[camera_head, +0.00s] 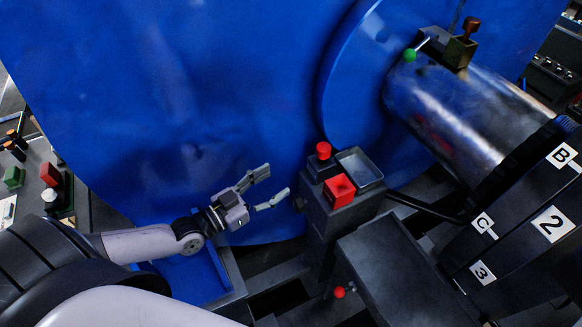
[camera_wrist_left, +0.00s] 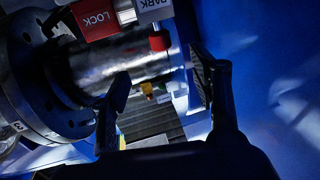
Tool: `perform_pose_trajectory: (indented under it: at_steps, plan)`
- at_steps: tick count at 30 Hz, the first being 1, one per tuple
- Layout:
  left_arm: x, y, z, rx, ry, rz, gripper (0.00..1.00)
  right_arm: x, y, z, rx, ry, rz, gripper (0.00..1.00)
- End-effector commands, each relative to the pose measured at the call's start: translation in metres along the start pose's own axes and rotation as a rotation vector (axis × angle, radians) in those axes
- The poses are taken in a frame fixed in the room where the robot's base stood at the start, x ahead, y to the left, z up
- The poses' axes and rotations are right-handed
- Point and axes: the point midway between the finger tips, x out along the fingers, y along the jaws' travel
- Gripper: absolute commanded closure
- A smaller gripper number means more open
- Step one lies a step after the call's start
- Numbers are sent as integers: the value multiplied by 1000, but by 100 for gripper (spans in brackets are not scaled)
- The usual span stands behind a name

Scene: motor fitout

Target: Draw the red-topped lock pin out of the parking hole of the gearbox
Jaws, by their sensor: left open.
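The lock pin with its red top (camera_head: 323,150) stands upright at the back of the dark gearbox block (camera_head: 330,230). Its red top also shows in the left wrist view (camera_wrist_left: 159,41), beside a grey plate lettered PARK (camera_wrist_left: 152,6). The pin's lower part and the parking hole are hidden. My left gripper (camera_head: 278,181) is open and empty, to the left of the block and a little lower in the picture than the red top. In the left wrist view its fingers (camera_wrist_left: 158,68) are spread, with the red top beyond the gap between them, apart from both. My right gripper is not in view.
A red block (camera_head: 339,190) lettered LOCK in the wrist view sits close to the pin, with a small grey tray (camera_head: 359,168) beside it. A large blue housing (camera_head: 180,100) rises behind. A red knob (camera_head: 339,291) juts out lower down. A metal shaft (camera_head: 465,115) lies at right.

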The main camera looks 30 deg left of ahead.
Motion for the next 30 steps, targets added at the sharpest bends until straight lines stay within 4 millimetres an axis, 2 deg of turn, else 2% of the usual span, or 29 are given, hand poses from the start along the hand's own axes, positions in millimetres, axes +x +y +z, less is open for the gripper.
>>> perform_pose_trajectory:
  at_steps: [21, 25, 30]
  plan:
    - [135, 1, -2, 0, 4, 1, 44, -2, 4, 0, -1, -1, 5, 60]
    - [153, 1, -1, -2, 2, 2, 44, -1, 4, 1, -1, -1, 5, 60]
    - [165, 2, 0, -2, 0, 2, 44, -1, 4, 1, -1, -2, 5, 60]
